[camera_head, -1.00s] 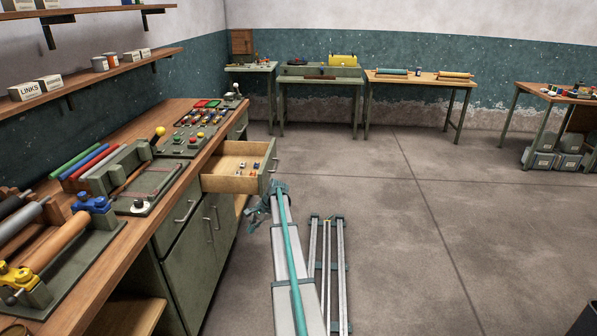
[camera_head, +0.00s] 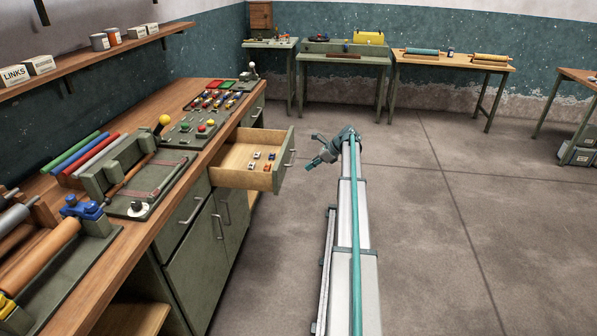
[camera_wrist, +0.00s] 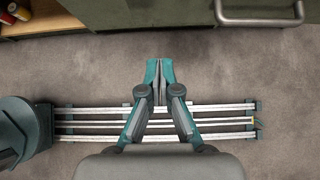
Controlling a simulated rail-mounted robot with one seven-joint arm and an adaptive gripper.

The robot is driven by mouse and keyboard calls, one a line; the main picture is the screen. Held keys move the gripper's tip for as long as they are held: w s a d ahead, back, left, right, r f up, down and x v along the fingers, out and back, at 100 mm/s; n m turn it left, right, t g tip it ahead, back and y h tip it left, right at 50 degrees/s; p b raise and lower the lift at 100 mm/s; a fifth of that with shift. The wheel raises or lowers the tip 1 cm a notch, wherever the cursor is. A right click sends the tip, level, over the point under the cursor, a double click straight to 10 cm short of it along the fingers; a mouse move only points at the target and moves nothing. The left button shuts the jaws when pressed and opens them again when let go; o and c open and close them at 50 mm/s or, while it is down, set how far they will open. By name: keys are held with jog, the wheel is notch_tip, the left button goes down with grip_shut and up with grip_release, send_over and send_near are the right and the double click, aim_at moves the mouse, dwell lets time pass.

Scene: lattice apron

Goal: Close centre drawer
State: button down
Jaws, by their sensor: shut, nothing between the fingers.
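The centre drawer (camera_head: 240,180) stands open from the long bench's front in the head view. It has pale wood inside, a green front and a metal handle (camera_head: 292,158). Several small coloured pieces lie in it. My gripper (camera_head: 313,163) is just right of the drawer front, seemingly apart from it. In the wrist view my gripper (camera_wrist: 158,68) has its fingertips together, with nothing between them. A green panel with a metal handle (camera_wrist: 260,21) lies beyond the fingertips at top right; I cannot tell whether it is the drawer front.
The workbench (camera_head: 207,101) carries rollers, trays and button panels. Green cupboard doors (camera_head: 195,262) are shut below it. Side tables (camera_head: 452,67) line the far wall. Open concrete floor (camera_head: 450,230) lies to the right.

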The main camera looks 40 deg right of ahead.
aim_at(280, 180)
jog(key=p+x, duration=0.1)
jog(key=x, duration=0.2)
jog(key=r+p+x, duration=0.1)
jog(key=x, duration=0.3)
jog(key=w+a+p+x, duration=0.1)
jog(key=x, duration=0.3)
jog(key=shift+w+a+r, duration=0.1)
jog(key=shift+w+r, duration=0.05)
jog(key=shift+w, duration=0.05)
jog(key=shift+w+a+p, duration=0.4)
jog(key=shift+w, duration=0.05)
